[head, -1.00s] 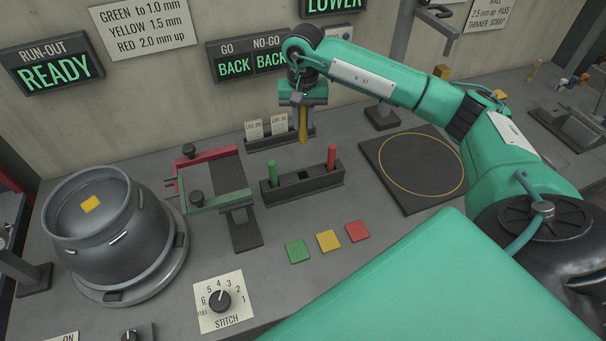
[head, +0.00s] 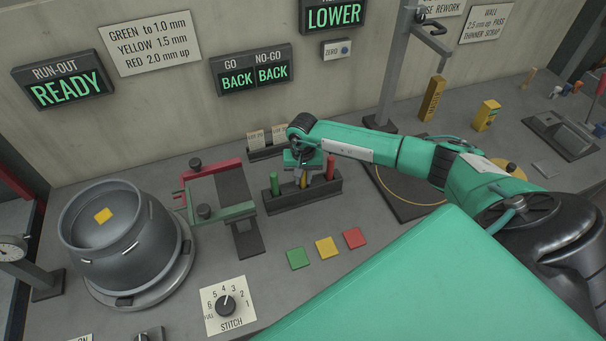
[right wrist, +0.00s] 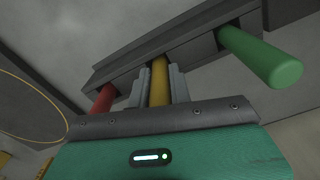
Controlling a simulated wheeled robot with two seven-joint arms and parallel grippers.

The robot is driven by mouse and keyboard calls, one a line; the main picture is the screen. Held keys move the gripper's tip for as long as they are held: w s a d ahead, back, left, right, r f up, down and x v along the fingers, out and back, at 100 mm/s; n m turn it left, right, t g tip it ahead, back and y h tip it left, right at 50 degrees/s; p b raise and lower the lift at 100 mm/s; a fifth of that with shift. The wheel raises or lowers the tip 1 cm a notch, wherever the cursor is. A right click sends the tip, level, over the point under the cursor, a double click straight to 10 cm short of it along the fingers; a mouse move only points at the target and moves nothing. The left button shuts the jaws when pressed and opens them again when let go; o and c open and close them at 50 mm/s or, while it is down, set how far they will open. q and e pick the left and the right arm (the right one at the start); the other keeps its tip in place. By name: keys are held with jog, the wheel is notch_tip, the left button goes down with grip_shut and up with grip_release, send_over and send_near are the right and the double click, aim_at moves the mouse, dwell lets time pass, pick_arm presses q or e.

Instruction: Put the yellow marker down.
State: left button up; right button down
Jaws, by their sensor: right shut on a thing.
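The yellow marker (head: 304,180) stands upright at the middle slot of the dark marker rack (head: 284,203), between the green marker (head: 275,184) and the red marker (head: 330,167). My right gripper (head: 303,172) is over the rack and shut on the yellow marker. In the right wrist view the yellow marker (right wrist: 159,80) runs between the two grey fingers to the rack (right wrist: 125,60), with the red marker (right wrist: 104,98) and green marker (right wrist: 262,57) on either side. How deep its lower end sits is hidden. My left gripper does not show.
Green, yellow and red square tiles (head: 326,247) lie in front of the rack. A red and green clamp frame (head: 217,190) stands close on the left, beside a grey pot (head: 117,240). A dark mat with a yellow ring (head: 385,195) lies to the right, partly under my arm.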

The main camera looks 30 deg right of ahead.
jog(key=shift+f, duration=0.2)
jog(key=c, duration=1.3)
grip_release()
jog(key=shift+r, duration=0.1)
jog(key=shift+r, duration=0.15)
notch_tip(320, 180, up, 11)
jog(key=b, duration=0.5)
jog(key=shift+f, duration=0.2)
jog(key=shift+r, duration=0.65)
